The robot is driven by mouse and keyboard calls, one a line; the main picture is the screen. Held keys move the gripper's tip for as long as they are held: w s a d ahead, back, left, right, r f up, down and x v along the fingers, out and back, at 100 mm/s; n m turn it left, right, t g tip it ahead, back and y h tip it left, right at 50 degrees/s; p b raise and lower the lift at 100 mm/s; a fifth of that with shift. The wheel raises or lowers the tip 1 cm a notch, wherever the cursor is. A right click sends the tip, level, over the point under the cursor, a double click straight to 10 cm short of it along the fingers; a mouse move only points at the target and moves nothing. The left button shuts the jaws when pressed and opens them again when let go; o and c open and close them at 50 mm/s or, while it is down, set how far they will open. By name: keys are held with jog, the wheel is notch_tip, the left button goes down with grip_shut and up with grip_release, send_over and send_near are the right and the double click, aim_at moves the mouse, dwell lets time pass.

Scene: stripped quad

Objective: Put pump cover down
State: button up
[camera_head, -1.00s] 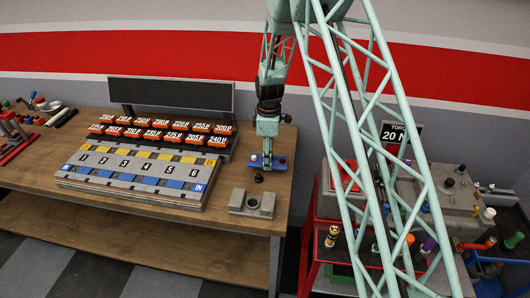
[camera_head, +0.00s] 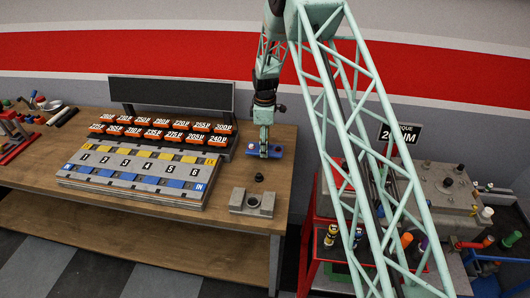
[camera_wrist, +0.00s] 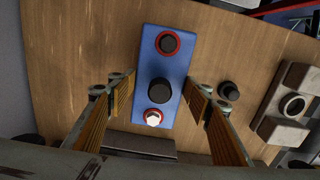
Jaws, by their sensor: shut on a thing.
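The pump cover looks to be the blue rectangular block (camera_head: 276,153) near the right end of the wooden bench. In the wrist view the blue block (camera_wrist: 163,66) bears a large black knob in its middle, a red-ringed dark knob at one end and a red-ringed pale one at the other. My gripper (camera_head: 264,147) is shut on it from above, and the orange-padded fingers (camera_wrist: 155,97) lie along its two long sides. The head view does not show clearly how far the block is above the bench.
A small black knob (camera_head: 259,178) stands on the bench in front of the block. A grey fixture with a round hole (camera_head: 252,203) sits nearer the front edge. The numbered board (camera_head: 138,175) and orange labelled blocks (camera_head: 176,137) are to the left. Bare wood (camera_wrist: 68,70) surrounds the block.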

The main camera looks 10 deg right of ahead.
jog(key=shift+f+p, duration=0.35)
jog(key=shift+f, duration=1.4)
jog(key=shift+f, duration=0.15)
jog(key=o, duration=1)
jog(key=shift+r, duration=0.25)
notch_tip(320, 180, up, 11)
jog(key=shift+r+b, duration=0.1)
jog(key=shift+b, duration=0.6)
jog(key=shift+r, duration=0.3)
jog(key=shift+r, duration=0.15)
